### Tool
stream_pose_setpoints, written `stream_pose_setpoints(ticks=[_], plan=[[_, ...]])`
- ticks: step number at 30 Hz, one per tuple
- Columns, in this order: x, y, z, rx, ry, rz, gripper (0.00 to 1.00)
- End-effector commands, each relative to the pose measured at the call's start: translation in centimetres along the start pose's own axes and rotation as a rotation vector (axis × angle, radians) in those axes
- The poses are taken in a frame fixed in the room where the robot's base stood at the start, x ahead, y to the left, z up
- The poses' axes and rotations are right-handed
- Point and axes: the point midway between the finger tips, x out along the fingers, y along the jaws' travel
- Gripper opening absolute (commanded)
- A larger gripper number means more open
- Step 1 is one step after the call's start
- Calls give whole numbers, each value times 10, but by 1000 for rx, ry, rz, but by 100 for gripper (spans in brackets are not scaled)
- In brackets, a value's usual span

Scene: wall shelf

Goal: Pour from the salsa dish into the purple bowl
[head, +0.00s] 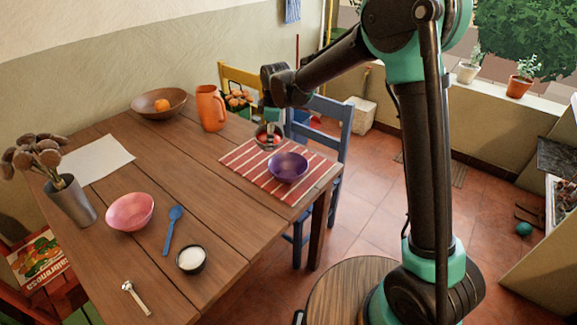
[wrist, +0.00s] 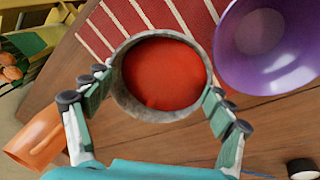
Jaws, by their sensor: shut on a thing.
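The salsa dish (wrist: 125,93) is a small round grey dish with red salsa in it. In the wrist view my gripper (wrist: 160,88) has its two fingers pressed on opposite sides of the dish, which looks about level. In the head view my gripper (head: 269,122) is at the far side of the table, with the salsa dish (head: 262,143) below it; I cannot tell how high the dish is. The purple bowl (head: 288,168) sits upright on the striped mat, just nearer and right of the dish. It also shows in the wrist view (wrist: 285,75), upper right, its inside looking empty.
A red-and-white striped mat (head: 241,168) lies under the purple bowl. An orange jug (head: 211,108) and a brown bowl (head: 143,104) with an orange fruit stand left of my gripper. A pink bowl (head: 130,212), blue spoon (head: 171,232) and small white-filled dish (head: 191,260) are nearer. Chairs stand behind.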

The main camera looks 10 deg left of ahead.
Motion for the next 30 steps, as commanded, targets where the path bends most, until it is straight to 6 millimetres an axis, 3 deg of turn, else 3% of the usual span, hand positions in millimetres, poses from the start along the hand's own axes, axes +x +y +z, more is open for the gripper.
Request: stream_pose_setpoints(ticks=[30], plan=[[-2,5,-3,-4,35,58,31]])
